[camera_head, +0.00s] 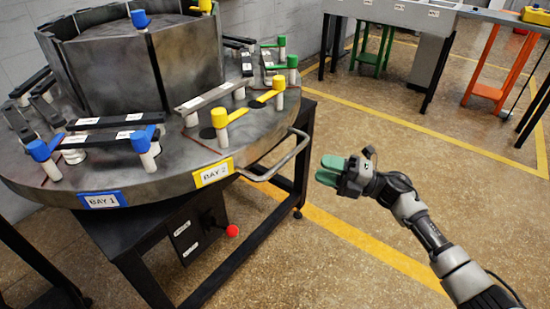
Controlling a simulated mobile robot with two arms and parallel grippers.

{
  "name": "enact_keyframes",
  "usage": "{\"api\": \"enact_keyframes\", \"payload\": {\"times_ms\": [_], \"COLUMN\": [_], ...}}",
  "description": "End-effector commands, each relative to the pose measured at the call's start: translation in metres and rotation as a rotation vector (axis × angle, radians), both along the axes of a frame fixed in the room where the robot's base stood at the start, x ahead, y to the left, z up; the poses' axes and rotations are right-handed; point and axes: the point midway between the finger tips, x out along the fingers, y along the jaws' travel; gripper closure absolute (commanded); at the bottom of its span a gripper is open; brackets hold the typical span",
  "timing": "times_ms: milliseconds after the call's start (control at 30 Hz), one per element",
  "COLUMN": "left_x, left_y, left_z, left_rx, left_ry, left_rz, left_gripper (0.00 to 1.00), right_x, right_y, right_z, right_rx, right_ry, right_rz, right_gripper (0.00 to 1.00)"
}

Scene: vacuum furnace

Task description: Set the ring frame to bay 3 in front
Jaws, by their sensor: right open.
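The ring frame (158,187) is a round grey metal table at the left. Its rim carries a blue BAY 1 label (102,200) at the front left and a yellow BAY 2 label (213,172) to the right of it. Green clamps (292,62) stand farther round on the right; no bay 3 label shows. A metal bar handle (287,158) sticks out from the rim, right of the BAY 2 label. My right gripper (329,170), with green fingertips, is open and empty, to the right of the handle and apart from it. My left gripper is out of view.
A dark stand (150,270) with a red knob (232,230) is under the ring. A grey bench (400,12) with green and orange trestles stands at the back right. Yellow lines (360,240) mark the floor. The floor around my right arm is clear.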

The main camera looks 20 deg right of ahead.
Motion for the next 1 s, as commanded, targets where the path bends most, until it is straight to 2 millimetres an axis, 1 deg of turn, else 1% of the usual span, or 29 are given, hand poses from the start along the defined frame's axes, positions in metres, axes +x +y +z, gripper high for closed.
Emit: {"api": "enact_keyframes", "payload": {"times_ms": [300,400,500,700,933,967,1000], "left_x": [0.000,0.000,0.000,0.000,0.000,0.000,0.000], "left_y": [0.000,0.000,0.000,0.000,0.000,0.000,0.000], "left_z": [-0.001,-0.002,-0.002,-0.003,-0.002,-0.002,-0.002], "left_rx": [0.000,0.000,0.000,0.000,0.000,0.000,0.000], "left_ry": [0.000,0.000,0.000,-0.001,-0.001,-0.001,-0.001], "left_rz": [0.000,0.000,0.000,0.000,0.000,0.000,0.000], "left_gripper": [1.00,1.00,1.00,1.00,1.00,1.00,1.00], "right_x": [0.029,0.036,0.043,0.048,0.048,0.048,0.048], "right_y": [0.051,0.065,0.075,0.084,0.085,0.085,0.085], "right_z": [0.012,0.015,0.016,0.018,0.018,0.018,0.018], "right_rx": [0.006,0.006,0.005,0.004,0.004,0.004,0.004], "right_ry": [-0.001,0.000,0.002,0.003,0.004,0.004,0.004], "right_rz": [-0.001,-0.001,-0.003,-0.003,-0.004,-0.004,-0.004], "right_gripper": [0.58,0.58,0.58,0.58,0.58,0.61,0.67]}}
